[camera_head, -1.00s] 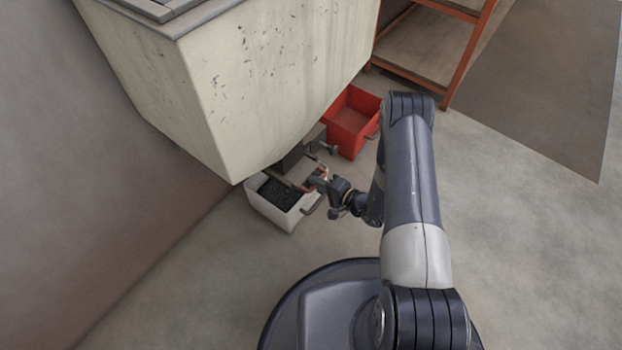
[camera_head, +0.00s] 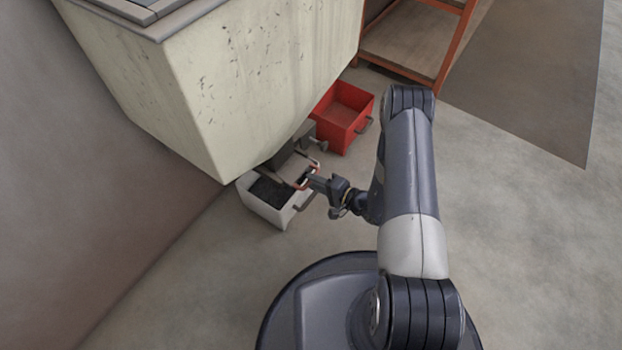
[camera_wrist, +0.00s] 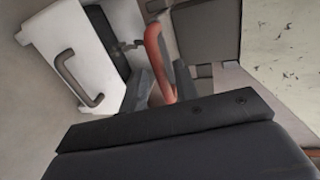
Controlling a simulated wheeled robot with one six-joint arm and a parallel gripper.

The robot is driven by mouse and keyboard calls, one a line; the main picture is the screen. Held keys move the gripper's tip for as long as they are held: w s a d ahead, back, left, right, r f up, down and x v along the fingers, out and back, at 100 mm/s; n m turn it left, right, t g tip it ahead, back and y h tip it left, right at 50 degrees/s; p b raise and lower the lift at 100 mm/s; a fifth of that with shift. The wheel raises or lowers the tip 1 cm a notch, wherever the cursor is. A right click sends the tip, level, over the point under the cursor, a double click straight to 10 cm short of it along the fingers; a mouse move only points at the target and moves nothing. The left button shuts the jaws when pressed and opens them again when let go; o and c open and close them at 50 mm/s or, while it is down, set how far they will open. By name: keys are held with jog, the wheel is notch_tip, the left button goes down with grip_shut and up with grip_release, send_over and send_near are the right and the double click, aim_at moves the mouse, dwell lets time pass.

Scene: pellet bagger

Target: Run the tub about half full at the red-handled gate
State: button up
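The white tub (camera_head: 280,216) stands on the floor under the hopper outlet, with dark pellets (camera_head: 268,190) in it below the rim. Its near wall and grey handle (camera_wrist: 72,82) show in the wrist view. The gate's red handle (camera_head: 303,183) and a flat grey gate plate (camera_head: 287,173) stick out over the tub's back right part. My gripper (camera_head: 314,180) is at the red handle. In the wrist view the red handle (camera_wrist: 154,52) runs between my two fingers (camera_wrist: 160,88), which appear closed on it. The plate hides part of the pellets; I see no falling stream.
The large cream hopper (camera_head: 240,80) overhangs the tub. A red tub (camera_head: 336,134) stands behind it, beside another grey outlet part (camera_head: 308,135). An orange-framed shelf (camera_head: 440,75) is at the back. A wall is on the left; the floor at right is clear.

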jog(key=p+v, duration=0.2)
jog(key=v, duration=0.6)
jog(key=shift+s+d, duration=0.25)
jog(key=shift+d, duration=0.1)
jog(key=shift+o, duration=0.3)
